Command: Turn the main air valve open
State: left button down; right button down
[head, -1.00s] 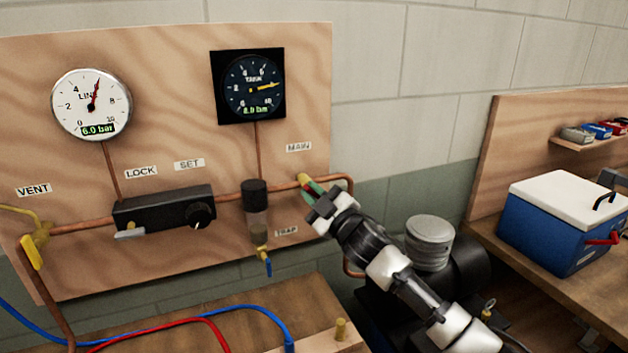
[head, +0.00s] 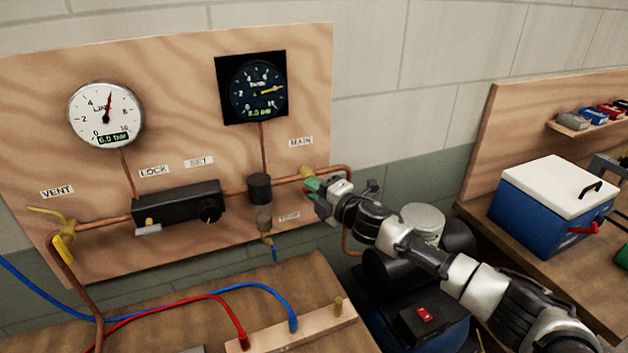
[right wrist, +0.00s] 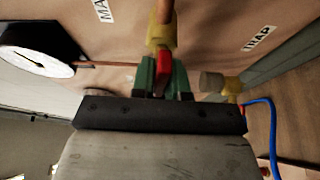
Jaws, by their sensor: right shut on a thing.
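The main air valve has a brass-yellow body (head: 306,172) on the copper pipe below the MAIN label (head: 301,141); the body also shows in the right wrist view (right wrist: 161,33). My right gripper (head: 313,187) is at this valve, its arm coming in from the right. In the right wrist view its green fingertips (right wrist: 163,76) are shut on the valve's red handle (right wrist: 163,65), which points from the body toward the gripper. The fingers hide most of the handle in the head view. My left gripper is not in view.
The line gauge (head: 106,114) reads 6.0 bar; the tank gauge (head: 258,90) is beside it. The regulator (head: 178,203), vent valve (head: 62,245) and trap (head: 263,218) are left of my right gripper. A blue cooler (head: 548,205) stands on the right bench.

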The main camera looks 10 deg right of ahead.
dwell(0.4)
jog(key=c, duration=1.2)
grip_release()
jog(key=b+v, duration=0.2)
jog(key=v, duration=0.9)
jog(key=shift+b, duration=0.3)
jog(key=shift+a, duration=0.1)
